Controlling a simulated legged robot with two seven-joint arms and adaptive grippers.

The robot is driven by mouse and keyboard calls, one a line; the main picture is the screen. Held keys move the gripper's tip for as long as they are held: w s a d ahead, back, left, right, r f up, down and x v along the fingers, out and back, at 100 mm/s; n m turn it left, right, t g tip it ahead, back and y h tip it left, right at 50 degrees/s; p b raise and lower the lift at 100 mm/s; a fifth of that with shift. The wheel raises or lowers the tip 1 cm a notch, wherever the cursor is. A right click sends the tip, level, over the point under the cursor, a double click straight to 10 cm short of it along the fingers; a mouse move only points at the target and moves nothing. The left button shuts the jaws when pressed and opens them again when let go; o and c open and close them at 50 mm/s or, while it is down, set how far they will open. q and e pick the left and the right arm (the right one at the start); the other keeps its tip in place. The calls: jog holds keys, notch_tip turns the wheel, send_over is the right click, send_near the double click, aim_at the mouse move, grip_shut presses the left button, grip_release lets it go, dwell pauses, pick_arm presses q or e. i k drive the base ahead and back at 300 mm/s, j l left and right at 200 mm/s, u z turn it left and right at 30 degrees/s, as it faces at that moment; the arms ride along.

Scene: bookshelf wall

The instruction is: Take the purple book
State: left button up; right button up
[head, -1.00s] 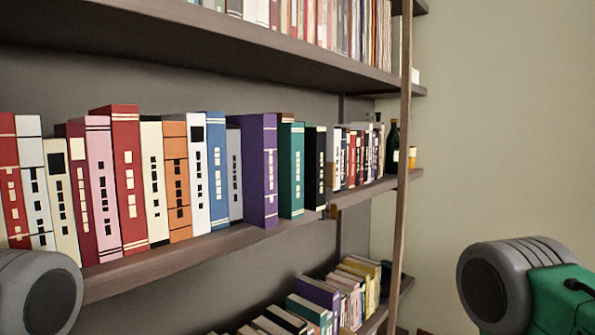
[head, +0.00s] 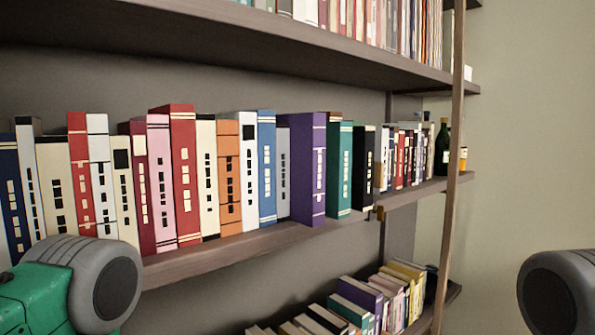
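The purple book (head: 307,168) stands upright on the middle shelf (head: 250,243), in a row of books. Its spine sticks out a little past its neighbours. A grey book (head: 283,172) is on its left and a green book (head: 339,170) on its right. Part of my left arm shows at the lower left and part of my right arm at the lower right edge. Neither gripper's fingers are in view. Nothing of mine touches the purple book.
The upper shelf (head: 250,40) overhangs the row, with more books on it. A lower shelf holds several books (head: 370,300), one of them also purple. A wooden upright post (head: 452,170) and a dark bottle (head: 442,150) are to the right. Open space lies before the shelf.

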aim_at(307, 130)
jog(key=i+l+u, duration=0.4)
jog(key=l, duration=0.25)
jog(key=l+u, duration=0.15)
jog(key=l, duration=0.2)
jog(key=i+l+u, duration=0.2)
jog(key=l, duration=0.15)
jog(key=k, duration=0.05)
